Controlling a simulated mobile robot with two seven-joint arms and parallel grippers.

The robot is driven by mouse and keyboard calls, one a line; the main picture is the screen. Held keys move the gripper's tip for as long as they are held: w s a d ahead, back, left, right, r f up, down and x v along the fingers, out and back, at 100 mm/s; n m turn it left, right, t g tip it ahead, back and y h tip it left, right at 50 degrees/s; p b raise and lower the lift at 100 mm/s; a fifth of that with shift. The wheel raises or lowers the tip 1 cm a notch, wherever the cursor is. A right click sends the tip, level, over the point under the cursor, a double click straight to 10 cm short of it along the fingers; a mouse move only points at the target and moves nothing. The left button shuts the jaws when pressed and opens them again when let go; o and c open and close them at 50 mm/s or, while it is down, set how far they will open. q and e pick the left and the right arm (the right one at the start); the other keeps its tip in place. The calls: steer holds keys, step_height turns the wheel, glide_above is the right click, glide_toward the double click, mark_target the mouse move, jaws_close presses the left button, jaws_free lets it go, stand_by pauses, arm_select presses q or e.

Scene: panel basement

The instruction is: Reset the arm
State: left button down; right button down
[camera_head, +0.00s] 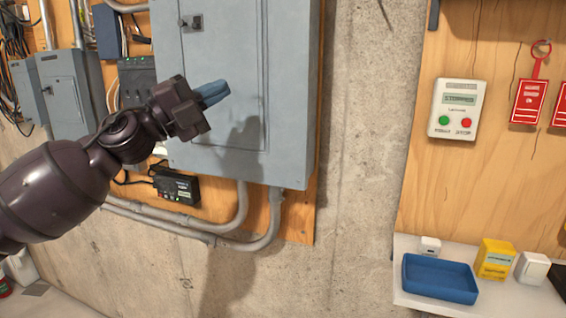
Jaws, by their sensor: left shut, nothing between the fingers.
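My left arm comes in from the left, and its gripper (214,93) is raised in front of the large grey electrical panel (240,70). Its blue fingers are together, with nothing between them. The gripper casts a shadow on the panel's lower part. I cannot tell whether the fingertips touch the panel door. My right gripper does not show in this view.
Grey conduits (190,232) run below the panel. At right, a wooden board holds a control box (459,108) and red tags (528,101). Below it, a white shelf (408,297) bears a blue tray (439,278), a yellow box (494,259) and a white switch (532,268). Bare concrete lies between.

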arm_select(q)
steer(key=s+a+f+n+t+y, duration=0.15)
steer(key=a+f+n+y, duration=0.3)
steer(key=f+n, duration=0.6)
steer(key=s+a+f+n+t+y, duration=0.1)
steer(key=a+f+n+t+y, duration=0.35)
steer(key=f, duration=1.05)
steer(key=s+a+f+n+t+y, duration=0.1)
steer(key=a+f+n+y, duration=0.1)
steer(key=f+n+y, duration=0.8)
steer(key=s+a+f+n+g, duration=0.2)
steer(key=s+f+n+g, duration=0.1)
steer(key=s+f, duration=1)
steer(key=s+a+f+n+g+y, duration=0.1)
steer(key=s+a+f+n+g, duration=0.1)
steer(key=s+f, duration=1.2)
steer(key=shift+s+a+f+n+g, duration=0.25)
steer(key=shift+a+f+n+g, duration=0.15)
steer(key=shift+a+g, duration=0.2)
